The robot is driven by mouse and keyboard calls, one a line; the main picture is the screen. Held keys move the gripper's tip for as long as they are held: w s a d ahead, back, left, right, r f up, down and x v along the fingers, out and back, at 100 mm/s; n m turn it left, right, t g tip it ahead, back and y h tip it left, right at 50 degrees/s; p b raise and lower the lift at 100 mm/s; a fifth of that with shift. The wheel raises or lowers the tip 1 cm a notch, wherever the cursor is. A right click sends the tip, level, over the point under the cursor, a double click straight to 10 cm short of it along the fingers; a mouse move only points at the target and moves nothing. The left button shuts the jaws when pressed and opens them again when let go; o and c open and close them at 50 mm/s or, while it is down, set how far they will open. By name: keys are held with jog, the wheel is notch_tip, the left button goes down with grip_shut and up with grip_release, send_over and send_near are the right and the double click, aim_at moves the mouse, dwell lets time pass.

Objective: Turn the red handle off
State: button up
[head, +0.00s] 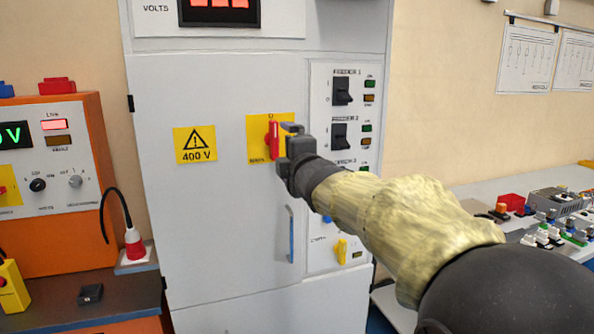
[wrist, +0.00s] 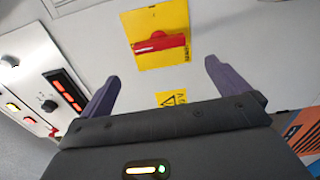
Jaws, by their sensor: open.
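The red handle (head: 272,140) is on a yellow plate (head: 257,157) on the grey cabinet door. It stands upright in the head view. In the wrist view the red handle (wrist: 160,42) lies across the yellow plate (wrist: 150,18), because that view is turned. My gripper (head: 288,140) is in front of the cabinet, just right of the handle in the head view, and hides part of the plate. In the wrist view my gripper (wrist: 160,76) has its fingers wide apart with nothing between them. The handle is ahead of the fingertips, apart from them.
A blue door handle (head: 290,233) is below my gripper. Black feeder switches (head: 341,91) and a yellow knob (head: 341,249) are on the right panel. A 400 V sign (head: 195,144) is left of the handle. An orange unit (head: 100,110) stands further left.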

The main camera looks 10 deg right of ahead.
jog(key=s, duration=0.3)
jog(key=s+b, duration=0.1)
jog(key=s, duration=0.1)
jog(key=shift+s+d, duration=0.25)
jog(key=shift+s, duration=0.1)
jog(key=shift+s, duration=0.1)
notch_tip(320, 180, down, 15)
jog(key=s+m+g+h, duration=0.1)
jog(key=m+g, duration=0.4)
jog(key=m, duration=0.1)
jog(key=s+f+m+g, duration=0.55)
jog(key=s+f, duration=0.35)
jog(key=f, duration=0.4)
jog(key=s+f+m+g, duration=0.5)
jog(key=s+f+m, duration=0.2)
jog(key=s+f, duration=0.4)
jog(key=w+p+v, duration=0.3)
jog(key=p+v, duration=1.1)
jog(key=p, duration=0.3)
jog(key=shift+w+a+r+m+h, duration=0.15)
jog(key=shift+a+r+m+h, duration=0.3)
jog(key=shift+r, duration=0.3)
